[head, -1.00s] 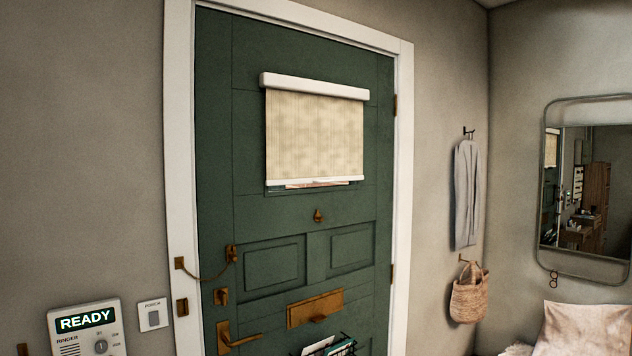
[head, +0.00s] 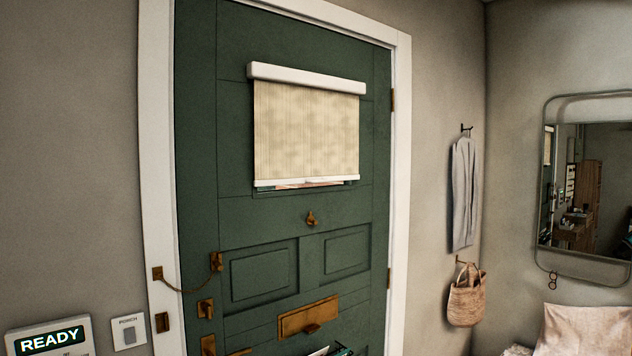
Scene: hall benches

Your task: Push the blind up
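A cream roller blind (head: 306,130) hangs over the window in the upper part of a green door (head: 230,215). Its white head box (head: 307,78) is at the top and its white bottom bar (head: 306,182) is near the window's lower edge. The blind is almost fully down; only a thin strip of window (head: 303,186) shows under the bar. My gripper is not in view.
The door is shut, with a chain (head: 188,284), a brass knob (head: 311,219) and a letter plate (head: 308,317). A READY panel (head: 48,338) and a porch switch (head: 129,331) are at left. A grey garment (head: 463,195), basket bag (head: 467,300) and mirror (head: 588,195) are at right.

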